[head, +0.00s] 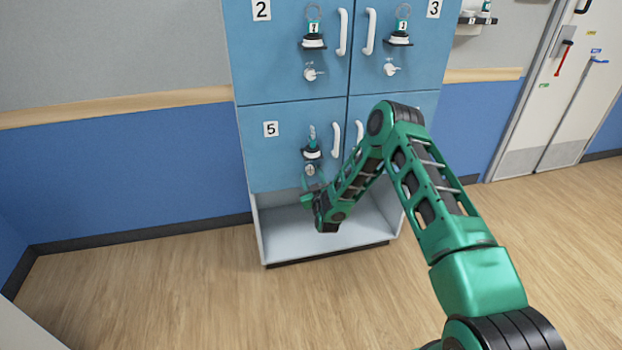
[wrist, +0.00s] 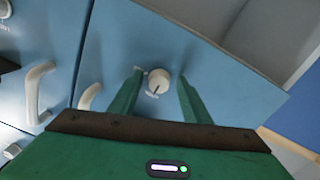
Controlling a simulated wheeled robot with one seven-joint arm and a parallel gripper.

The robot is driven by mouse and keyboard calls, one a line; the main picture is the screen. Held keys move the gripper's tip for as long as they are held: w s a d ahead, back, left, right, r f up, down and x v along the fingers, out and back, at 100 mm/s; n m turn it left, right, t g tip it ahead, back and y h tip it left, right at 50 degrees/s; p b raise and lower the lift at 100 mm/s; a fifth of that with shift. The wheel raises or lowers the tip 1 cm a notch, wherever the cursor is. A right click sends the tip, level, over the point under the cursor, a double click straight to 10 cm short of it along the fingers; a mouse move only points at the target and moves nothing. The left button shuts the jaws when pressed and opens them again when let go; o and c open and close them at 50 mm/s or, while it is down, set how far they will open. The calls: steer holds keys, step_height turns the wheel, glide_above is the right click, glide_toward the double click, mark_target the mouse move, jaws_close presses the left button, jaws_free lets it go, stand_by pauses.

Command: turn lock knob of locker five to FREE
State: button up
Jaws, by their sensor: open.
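Locker five's blue door (head: 268,165) is shut, with a number 5 plate (head: 271,129) at its upper left. Its white round lock knob (wrist: 158,79) shows in the wrist view between my two green fingers, with a dark pointer line toward its lower edge. Small labels sit beside the knob, but their words are too small to read. My gripper (wrist: 160,92) is open, one finger on each side of the knob, with a gap visible on both sides. In the head view my gripper (head: 311,182) is low in front of this door and partly covers the knob area.
A small shelf with a tagged item (head: 311,150) is just above the knob. A white door handle (head: 336,140) is to its right. Lockers two (head: 261,10) and three (head: 433,9) are above. An open bay (head: 285,225) lies below. Floor at left is clear.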

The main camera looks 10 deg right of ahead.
steer(key=shift+c, duration=0.3)
steer(key=c, duration=1)
steer(key=shift+m, duration=0.4)
steer(key=m, duration=0.3)
steer(key=shift+a+m, duration=0.1)
steer(key=shift+m, duration=0.3)
steer(key=m, duration=0.9)
steer(key=shift+r+m, duration=0.1)
steer(key=shift+m, duration=0.2)
steer(key=shift+r+m+y, duration=0.1)
steer(key=shift+m+y, duration=0.2)
steer(key=shift+m, duration=1.3)
